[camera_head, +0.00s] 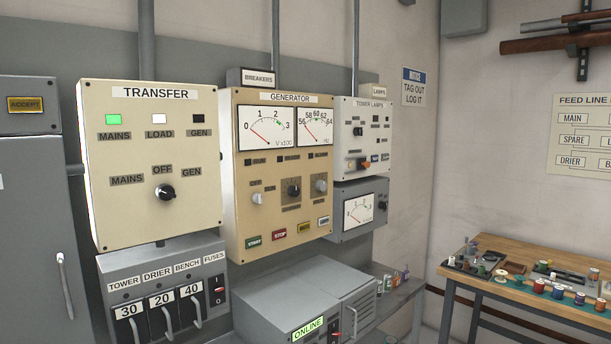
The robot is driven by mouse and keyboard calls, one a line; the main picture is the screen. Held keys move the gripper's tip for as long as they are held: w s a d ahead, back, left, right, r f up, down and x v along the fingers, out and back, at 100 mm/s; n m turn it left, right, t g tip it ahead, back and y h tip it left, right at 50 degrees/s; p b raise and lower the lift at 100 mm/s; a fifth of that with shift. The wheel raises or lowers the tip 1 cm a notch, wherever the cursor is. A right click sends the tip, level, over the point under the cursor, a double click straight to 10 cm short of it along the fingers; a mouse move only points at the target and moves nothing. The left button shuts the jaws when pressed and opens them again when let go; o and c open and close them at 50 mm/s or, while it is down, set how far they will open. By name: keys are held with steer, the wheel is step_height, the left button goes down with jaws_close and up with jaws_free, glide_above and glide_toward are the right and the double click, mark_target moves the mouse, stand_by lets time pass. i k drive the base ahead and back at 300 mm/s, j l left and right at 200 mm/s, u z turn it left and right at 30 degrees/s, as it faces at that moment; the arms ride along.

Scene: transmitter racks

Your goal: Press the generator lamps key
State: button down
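The generator panel (229,190) is a tan wall box with two dials, titled GENERATOR. Along its bottom edge runs a row of small keys: a green START key (254,240), a red STOP key (279,234), a yellow-olive key (305,228) and a pale key (324,221). The lettering on the yellow-olive and pale keys is too small to read surely, so I cannot tell by text which is the lamps key. Both dial needles rest at the low left. My gripper is not in view.
The TRANSFER panel (150,220) hangs to the left, above a breaker box (165,268) with levers. The TOWER LAMPS box (362,140) and a meter box (349,230) hang right. A grey ONLINE cabinet (280,285) juts out below. A cluttered workbench (520,300) stands right.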

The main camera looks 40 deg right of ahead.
mark_target(323, 220)
steer(key=l+z, duration=0.15)
steer(key=z, duration=0.7)
steer(key=k+l, duration=0.05)
